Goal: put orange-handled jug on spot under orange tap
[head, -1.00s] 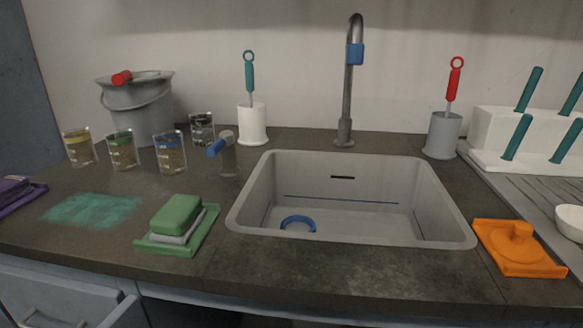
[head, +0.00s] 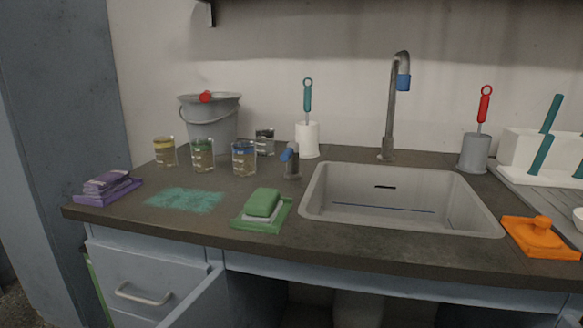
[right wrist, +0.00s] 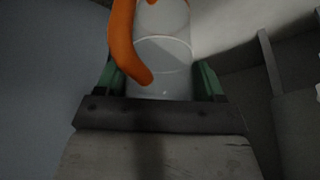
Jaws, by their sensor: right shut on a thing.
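In the right wrist view, my right gripper (right wrist: 158,85) is shut on the orange-handled jug (right wrist: 165,55), a pale, see-through cylinder. Its curved orange handle (right wrist: 121,45) shows on the left side of the jug, close to the left finger. The jug's far end runs out of the top of the picture. Neither of my grippers shows in the head view. No orange tap and no spot under one can be seen; the tall sink tap (head: 392,105) carries a blue collar.
The sink (head: 400,200) is set in a dark counter. Left of it are a green sponge tray (head: 262,209), several beakers (head: 203,156), a grey bucket (head: 210,125) and a teal patch (head: 185,200).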

